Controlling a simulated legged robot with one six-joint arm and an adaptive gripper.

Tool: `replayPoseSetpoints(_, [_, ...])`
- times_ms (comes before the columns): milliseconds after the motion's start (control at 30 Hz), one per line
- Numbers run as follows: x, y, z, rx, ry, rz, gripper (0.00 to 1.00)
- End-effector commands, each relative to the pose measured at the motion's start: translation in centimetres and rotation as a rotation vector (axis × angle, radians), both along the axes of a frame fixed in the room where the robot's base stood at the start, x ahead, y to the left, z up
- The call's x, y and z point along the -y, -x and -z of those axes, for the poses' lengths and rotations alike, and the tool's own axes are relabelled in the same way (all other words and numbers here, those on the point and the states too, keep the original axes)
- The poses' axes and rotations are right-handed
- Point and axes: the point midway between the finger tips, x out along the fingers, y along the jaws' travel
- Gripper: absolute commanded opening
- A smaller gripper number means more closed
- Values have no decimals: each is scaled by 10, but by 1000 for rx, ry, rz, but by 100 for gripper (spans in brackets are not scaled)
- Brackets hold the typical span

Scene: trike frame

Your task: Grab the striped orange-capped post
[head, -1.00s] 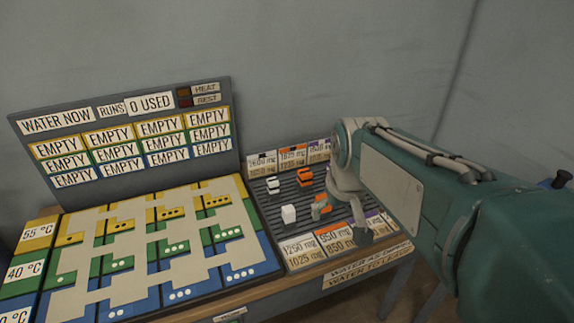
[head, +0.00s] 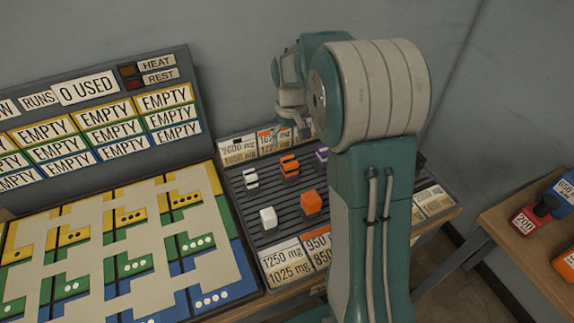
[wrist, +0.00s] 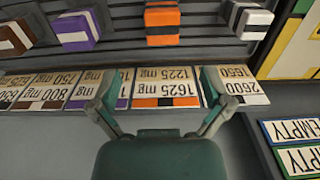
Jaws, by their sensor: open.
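The striped orange-capped post (head: 289,167) stands in the back row of the dark slatted rack (head: 242,207), between a white striped post and a purple one. In the wrist view its orange top with a black band (wrist: 162,22) is at the upper middle. My gripper (head: 291,133) is over the label strip behind the post. In the wrist view its two spread fingers (wrist: 158,85) frame the 1625/1225 mg label, with the post beyond their tips. The gripper is open and empty, apart from the post.
A white striped post (head: 250,179) and a purple striped post (wrist: 78,29) flank it; a brown one (wrist: 14,38) is further along. A plain white post (head: 268,217) and plain orange post (head: 311,202) stand in front. A board (head: 115,250) is left; a side table (head: 530,235) is right.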

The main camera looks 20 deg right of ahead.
Motion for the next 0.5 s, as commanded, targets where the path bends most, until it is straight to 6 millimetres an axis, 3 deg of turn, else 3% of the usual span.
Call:
replayPoseSetpoints(100, [1,1,22,-4,-2,0,99])
replayPoseSetpoints(367, [1,2,45,-3,-3,0,99])
replayPoseSetpoints(500, [-3,7,67,-4,-3,0,99])
